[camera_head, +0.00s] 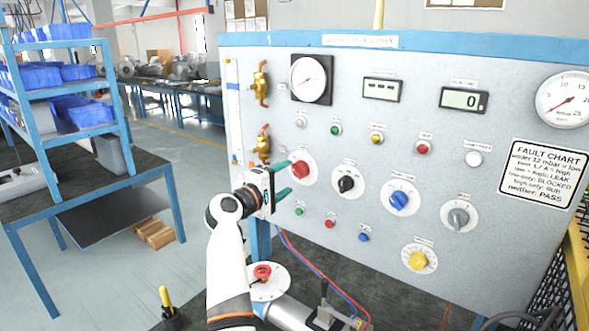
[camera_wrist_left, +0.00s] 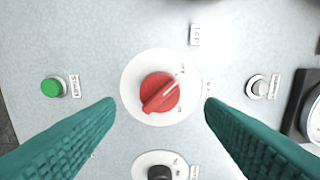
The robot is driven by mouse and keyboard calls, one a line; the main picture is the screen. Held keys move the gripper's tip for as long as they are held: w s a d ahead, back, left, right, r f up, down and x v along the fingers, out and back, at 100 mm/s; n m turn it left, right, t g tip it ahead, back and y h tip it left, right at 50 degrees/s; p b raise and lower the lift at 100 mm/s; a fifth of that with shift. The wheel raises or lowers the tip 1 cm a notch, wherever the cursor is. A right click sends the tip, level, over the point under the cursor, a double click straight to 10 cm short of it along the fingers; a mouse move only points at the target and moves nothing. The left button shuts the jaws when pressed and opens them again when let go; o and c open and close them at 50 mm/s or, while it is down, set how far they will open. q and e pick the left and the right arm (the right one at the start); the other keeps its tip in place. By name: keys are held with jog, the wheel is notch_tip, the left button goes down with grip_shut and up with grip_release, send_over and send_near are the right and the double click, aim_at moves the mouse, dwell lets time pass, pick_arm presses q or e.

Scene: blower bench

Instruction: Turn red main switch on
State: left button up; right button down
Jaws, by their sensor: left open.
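The red main switch (camera_head: 300,169) is a round red knob on a white disc on the grey panel (camera_head: 330,235), just right of my left gripper in the head view. In the left wrist view the red knob (camera_wrist_left: 160,92) sits in the middle, its ridge tilted, pointing to the upper right. My left gripper (camera_head: 283,181) is open, with green fingers. In the wrist view its fingertips (camera_wrist_left: 160,105) lie either side of the knob with gaps on both sides; I see no contact. My right gripper is not in view.
A black knob (camera_head: 347,184), a blue knob (camera_head: 400,200) and a grey knob (camera_head: 458,218) sit to the right. A green button (camera_wrist_left: 51,88) and a white button (camera_wrist_left: 260,88) flank the switch in the wrist view. Brass valves (camera_head: 261,85) stick out at the panel's left edge.

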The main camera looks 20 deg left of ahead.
aim_at(295, 172)
pick_arm(q)
jog(key=shift+p+x, duration=0.45)
jog(key=shift+x, duration=2)
